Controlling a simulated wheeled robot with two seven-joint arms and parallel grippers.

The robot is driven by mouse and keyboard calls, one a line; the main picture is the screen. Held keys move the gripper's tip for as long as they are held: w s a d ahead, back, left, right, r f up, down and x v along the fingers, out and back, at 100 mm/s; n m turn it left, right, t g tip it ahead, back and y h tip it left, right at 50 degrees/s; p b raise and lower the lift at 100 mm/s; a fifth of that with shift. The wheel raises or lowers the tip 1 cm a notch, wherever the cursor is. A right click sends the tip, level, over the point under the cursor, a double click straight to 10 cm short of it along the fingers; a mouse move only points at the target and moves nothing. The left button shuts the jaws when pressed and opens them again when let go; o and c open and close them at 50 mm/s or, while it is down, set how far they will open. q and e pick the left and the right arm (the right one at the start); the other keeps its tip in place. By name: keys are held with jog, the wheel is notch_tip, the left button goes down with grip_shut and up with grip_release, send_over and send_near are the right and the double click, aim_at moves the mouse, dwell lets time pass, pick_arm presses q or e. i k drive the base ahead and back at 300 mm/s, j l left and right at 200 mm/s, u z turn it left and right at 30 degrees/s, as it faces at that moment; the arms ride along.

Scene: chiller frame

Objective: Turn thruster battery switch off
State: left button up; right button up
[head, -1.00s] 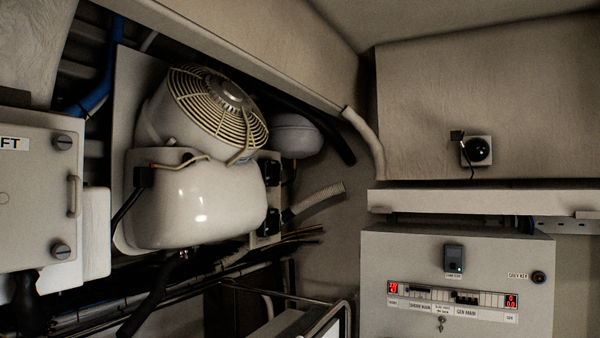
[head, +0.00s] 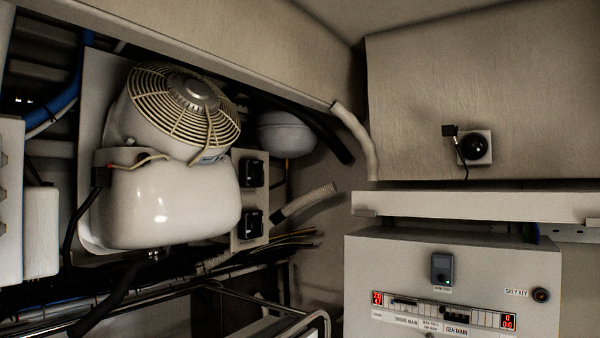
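No switch with a readable thruster battery label shows in the head view. A grey electrical panel (head: 400,265) stands at the lower right. It has a row of breakers (head: 445,312) with red digital displays at both ends and labels such as "GEN MAIN". Above the row is a small dark switch module (head: 442,270). Neither of my grippers is in view.
A white chiller unit (head: 165,205) with a caged fan (head: 185,108) fills the left. Two black sockets (head: 252,173) sit beside it. A metal rail frame (head: 322,318) stands at the lower middle. A black dome device (head: 475,147) is on the right wall.

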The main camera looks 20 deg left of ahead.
aim_at(258, 171)
jog(key=i+j+z, duration=0.1)
jog(key=i+z, duration=0.25)
jog(key=i, duration=0.4)
jog(key=i+j+z, duration=0.15)
jog(key=j, duration=0.2)
